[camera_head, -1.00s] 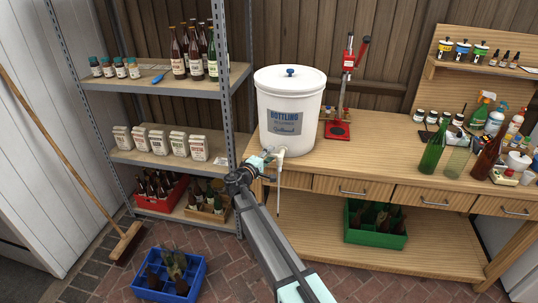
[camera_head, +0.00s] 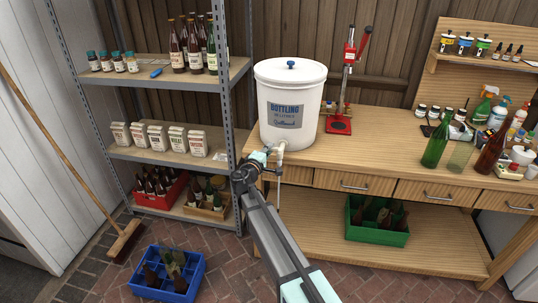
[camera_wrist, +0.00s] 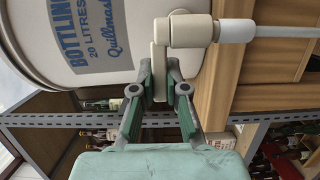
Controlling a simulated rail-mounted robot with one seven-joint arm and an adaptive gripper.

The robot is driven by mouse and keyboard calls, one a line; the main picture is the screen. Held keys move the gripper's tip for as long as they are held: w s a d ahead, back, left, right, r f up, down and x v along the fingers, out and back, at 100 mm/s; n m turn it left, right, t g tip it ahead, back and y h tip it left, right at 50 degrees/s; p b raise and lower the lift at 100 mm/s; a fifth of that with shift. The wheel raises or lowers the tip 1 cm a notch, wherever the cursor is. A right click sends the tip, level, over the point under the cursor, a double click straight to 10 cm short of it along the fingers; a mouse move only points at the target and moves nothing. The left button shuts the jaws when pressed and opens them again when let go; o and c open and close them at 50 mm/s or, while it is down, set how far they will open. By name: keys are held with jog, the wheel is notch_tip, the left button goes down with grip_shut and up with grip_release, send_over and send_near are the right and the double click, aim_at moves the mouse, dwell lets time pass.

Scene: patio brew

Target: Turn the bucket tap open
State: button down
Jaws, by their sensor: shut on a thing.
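The white bottling bucket (camera_head: 290,105) with a blue label stands at the left end of the wooden workbench. Its cream tap (camera_head: 281,153) juts out low on the front, with a pale tube running down from it. In the wrist view the bucket (camera_wrist: 115,25), the tap body (camera_wrist: 190,30) and the tap's lever (camera_wrist: 160,58) are close up. My gripper (camera_wrist: 159,82) is shut on the lever, one finger on each side. In the head view my gripper (camera_head: 262,163) is at the tap, and my arm partly hides the lever there.
A red bottle capper (camera_head: 340,122) stands right of the bucket. Bottles, including a green one (camera_head: 435,146), crowd the bench's right side. A metal shelf (camera_head: 226,100) rises close on the left. A blue crate (camera_head: 168,277) is on the floor. The bench's middle is clear.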

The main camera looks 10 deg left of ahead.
jog(key=shift+s+d+r+n+g+y+p, duration=0.1)
jog(key=shift+s+d+n+g+y+p, duration=0.55)
jog(key=shift+n+y, duration=2.4)
jog(key=shift+s+d+f+n+g+y, duration=0.1)
jog(key=shift+s+d+n+g+y, duration=0.5)
jog(key=shift+n+g+y, duration=2.4)
jog(key=shift+s+d+r+n+t+y+p, duration=0.1)
jog(key=shift+s+d+n+y+p, duration=0.4)
jog(key=shift+n+y, duration=2.6)
jog(key=m+y, duration=0.2)
jog(key=y, duration=0.1)
jog(key=shift+s+d+m, duration=0.1)
jog(key=shift+s+m, duration=0.1)
jog(key=shift+m, duration=0.15)
jog(key=c, duration=1.2)
grip_release()
jog(key=shift+o, duration=0.2)
jog(key=shift+s, duration=0.1)
